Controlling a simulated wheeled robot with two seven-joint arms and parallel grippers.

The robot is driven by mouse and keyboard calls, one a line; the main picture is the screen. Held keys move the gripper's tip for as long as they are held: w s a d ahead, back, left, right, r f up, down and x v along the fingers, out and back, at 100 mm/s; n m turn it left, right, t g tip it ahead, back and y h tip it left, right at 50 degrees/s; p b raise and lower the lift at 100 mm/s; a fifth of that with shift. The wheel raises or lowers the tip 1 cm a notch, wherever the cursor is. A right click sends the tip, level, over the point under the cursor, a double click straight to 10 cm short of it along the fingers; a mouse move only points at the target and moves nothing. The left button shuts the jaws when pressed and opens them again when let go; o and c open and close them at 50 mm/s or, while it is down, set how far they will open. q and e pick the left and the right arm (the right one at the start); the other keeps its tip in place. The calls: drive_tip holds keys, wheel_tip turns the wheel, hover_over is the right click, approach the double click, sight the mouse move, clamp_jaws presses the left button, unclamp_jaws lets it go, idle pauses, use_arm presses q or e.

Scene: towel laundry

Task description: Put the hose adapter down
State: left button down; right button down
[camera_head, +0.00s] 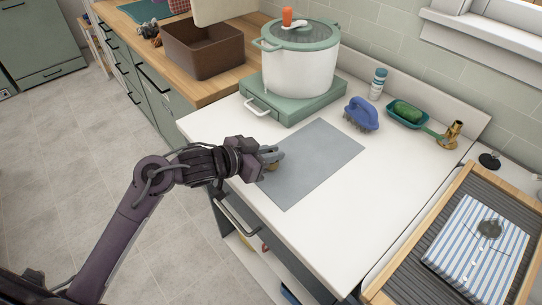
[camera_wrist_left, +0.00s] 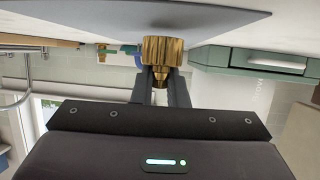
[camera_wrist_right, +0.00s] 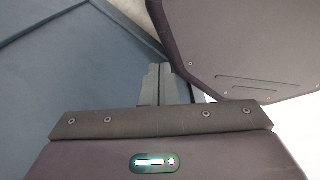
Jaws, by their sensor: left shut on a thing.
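The hose adapter (camera_wrist_left: 163,50) is a brass fitting with a wide ribbed end and a narrower stem. My left gripper (camera_wrist_left: 162,84) is shut on it, with a finger on each side. In the left wrist view its ribbed end is at the surface of the grey mat (camera_head: 315,163); I cannot tell if it touches. In the head view my left gripper (camera_head: 274,157) is over the mat's left edge, and its fingers mostly hide the adapter (camera_head: 272,167). My right gripper (camera_wrist_right: 159,84) is shut and empty, away from the counter.
A white pot (camera_head: 298,65) stands on a green stove behind the mat. A blue brush (camera_head: 361,114), a green soap dish (camera_head: 407,113) and another brass piece (camera_head: 452,134) are at the back right. White counter (camera_head: 385,180) right of the mat is clear.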

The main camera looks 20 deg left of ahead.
use_arm(q)
drive_tip(key=shift+f, duration=0.5)
drive_tip(key=c, duration=1.4)
unclamp_jaws()
drive_tip(key=shift+f, duration=0.1)
drive_tip(key=shift+c, duration=0.2)
